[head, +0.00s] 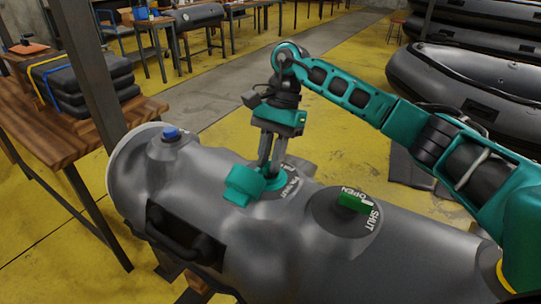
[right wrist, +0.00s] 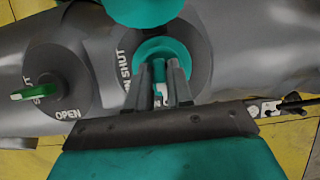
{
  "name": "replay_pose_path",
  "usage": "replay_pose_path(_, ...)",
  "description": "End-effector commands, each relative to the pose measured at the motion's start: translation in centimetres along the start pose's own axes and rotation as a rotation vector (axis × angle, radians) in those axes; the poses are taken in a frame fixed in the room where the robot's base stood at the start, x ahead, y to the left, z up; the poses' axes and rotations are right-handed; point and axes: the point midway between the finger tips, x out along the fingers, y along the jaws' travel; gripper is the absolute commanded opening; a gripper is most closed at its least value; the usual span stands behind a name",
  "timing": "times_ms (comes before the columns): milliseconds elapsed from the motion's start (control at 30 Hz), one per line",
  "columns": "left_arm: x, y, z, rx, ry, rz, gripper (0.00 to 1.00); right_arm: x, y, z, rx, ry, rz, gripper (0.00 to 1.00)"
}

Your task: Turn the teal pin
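The teal pin (right wrist: 158,70) stands in a teal ring on a round dial marked with SHUT and OPEN, on top of a grey inflatable tube (head: 330,250). My right gripper (head: 268,172) points down at this dial. In the right wrist view its two fingers (right wrist: 165,85) stand close on either side of the pin, with no clear gap. In the head view the fingers hide most of the pin. A teal cap (head: 243,185) sits beside the ring. My left gripper is not in view.
A second dial with a green pin (head: 353,202) lies to the right, between OPEN and SHUT. A blue knob (head: 171,133) is on the tube's left end. A wooden table (head: 60,135) stands at the left. Dark boats (head: 470,90) fill the right back.

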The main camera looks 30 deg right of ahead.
Motion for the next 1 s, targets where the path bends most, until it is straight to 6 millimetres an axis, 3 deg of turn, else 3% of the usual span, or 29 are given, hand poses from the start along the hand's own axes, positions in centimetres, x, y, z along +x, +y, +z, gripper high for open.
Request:
replay_pose_path(200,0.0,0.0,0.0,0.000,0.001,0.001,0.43,0.0,0.0,0.0,0.000,0.000,0.000,0.00)
replay_pose_path(667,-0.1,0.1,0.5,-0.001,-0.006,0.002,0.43,0.0,0.0,0.0,0.029,0.000,-0.013,0.00)
replay_pose_path(1000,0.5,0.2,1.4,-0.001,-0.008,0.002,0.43,0.1,0.3,-0.1,0.225,0.001,-0.095,0.00)
